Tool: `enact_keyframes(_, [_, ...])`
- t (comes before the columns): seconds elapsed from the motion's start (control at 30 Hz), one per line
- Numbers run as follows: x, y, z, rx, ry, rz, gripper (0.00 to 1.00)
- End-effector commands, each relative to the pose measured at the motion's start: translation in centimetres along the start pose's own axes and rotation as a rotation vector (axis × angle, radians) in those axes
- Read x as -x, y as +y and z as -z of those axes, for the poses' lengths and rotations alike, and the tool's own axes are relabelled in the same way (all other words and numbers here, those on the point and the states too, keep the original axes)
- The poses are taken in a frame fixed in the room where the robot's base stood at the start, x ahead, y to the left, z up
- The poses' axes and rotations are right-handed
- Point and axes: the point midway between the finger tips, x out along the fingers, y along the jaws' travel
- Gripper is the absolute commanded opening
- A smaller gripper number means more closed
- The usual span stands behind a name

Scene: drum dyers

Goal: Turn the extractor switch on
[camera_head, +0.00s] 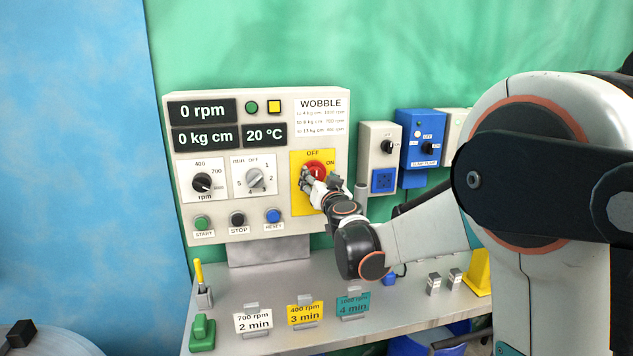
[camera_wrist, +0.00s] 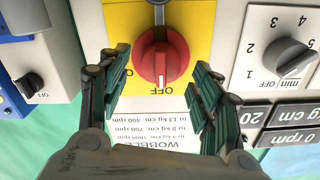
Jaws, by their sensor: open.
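No label reading "extractor" is legible. A red rotary knob (camera_head: 317,167) sits on a yellow plate (camera_head: 298,203) marked OFF and ON on the main panel. In the wrist view, which is upside down, the red knob (camera_wrist: 160,58) has its white mark towards OFF. My gripper (camera_head: 306,180) is in front of this knob; in the wrist view its open fingers (camera_wrist: 160,70) flank it without visible contact. A grey switch box (camera_head: 377,146) with a black knob (camera_head: 388,146) and a blue socket is right of the panel. A blue switch box (camera_head: 421,133) is further right.
Another pale box (camera_head: 453,122) is partly hidden by my arm. The main panel carries an rpm knob (camera_head: 202,183), a timer knob (camera_head: 255,179) and buttons. Below, a grey bench (camera_head: 275,284) holds signs, a green block (camera_head: 202,333) and small grey blocks.

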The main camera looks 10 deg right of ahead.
Motion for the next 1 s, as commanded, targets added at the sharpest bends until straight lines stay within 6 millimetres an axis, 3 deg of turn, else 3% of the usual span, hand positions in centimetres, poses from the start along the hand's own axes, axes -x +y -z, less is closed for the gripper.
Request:
enact_keyframes(0.2, [-2.2,0.0,-0.1,0.001,0.000,0.000,0.59])
enact_keyframes(0.57, [-2.6,0.0,0.0,0.001,0.000,0.000,0.59])
enact_keyframes(0.77, [-2.5,0.0,0.0,0.001,0.000,0.000,0.14])
enact_keyframes(1.0, [-2.5,0.0,0.0,-0.005,0.000,0.000,0.14])
